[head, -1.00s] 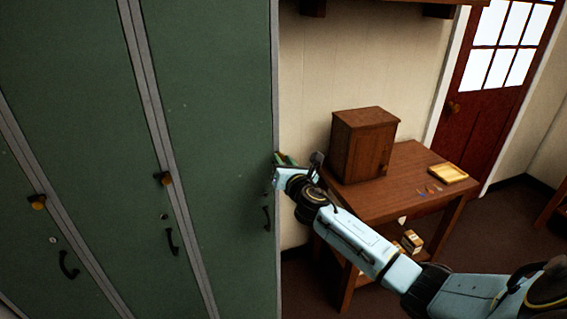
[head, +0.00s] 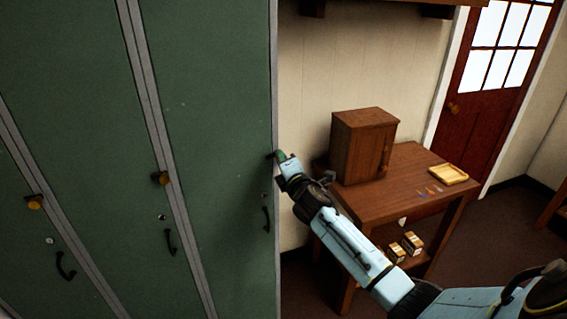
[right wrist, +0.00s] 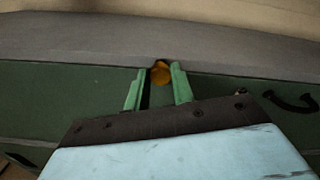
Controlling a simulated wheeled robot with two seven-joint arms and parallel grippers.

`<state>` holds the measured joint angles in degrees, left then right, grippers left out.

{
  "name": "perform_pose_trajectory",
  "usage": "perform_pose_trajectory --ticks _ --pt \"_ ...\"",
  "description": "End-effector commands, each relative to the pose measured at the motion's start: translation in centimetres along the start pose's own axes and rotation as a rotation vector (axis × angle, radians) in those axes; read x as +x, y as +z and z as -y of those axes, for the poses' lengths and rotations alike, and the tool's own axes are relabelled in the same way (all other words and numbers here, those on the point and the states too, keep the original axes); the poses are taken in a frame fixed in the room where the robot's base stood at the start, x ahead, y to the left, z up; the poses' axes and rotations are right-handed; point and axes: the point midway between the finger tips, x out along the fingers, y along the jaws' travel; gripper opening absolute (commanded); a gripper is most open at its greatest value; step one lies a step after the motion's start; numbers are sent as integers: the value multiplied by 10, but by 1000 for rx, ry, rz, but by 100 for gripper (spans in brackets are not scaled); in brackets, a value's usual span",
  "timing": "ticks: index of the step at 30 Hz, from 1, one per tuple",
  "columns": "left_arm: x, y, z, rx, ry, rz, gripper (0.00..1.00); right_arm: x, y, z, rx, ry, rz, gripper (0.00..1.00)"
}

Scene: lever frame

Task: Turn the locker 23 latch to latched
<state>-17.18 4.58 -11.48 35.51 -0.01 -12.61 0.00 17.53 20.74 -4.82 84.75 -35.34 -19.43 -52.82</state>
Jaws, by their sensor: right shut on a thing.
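My right gripper (head: 281,156) is at the right edge of the rightmost green locker door (head: 215,130), high above its handle. In the right wrist view its green fingers (right wrist: 159,78) stand on either side of a brass latch knob (right wrist: 161,73) by the grey frame, and they are shut on it. In the head view only a dark bit of this latch (head: 271,155) shows beside the fingertips, so its exact angle is hard to read. No locker number is legible. My left gripper is out of view.
Two other brass knobs (head: 160,178) (head: 35,202) sit on the doors to the left, with black handles below. A wooden table (head: 400,195) with a small cabinet (head: 362,145) and a yellow tray (head: 449,175) stands right of the lockers, behind my right arm.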

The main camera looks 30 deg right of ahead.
Motion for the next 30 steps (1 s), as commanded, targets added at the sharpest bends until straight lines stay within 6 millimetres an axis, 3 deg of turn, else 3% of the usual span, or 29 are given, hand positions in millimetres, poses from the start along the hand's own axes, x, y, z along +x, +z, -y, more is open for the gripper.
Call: perform_pose_trajectory --ticks 12,30 --pt "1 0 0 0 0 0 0 0 0 1 266 -2 0 1" --pt "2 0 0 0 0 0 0 0 0 1 336 -1 0 1"
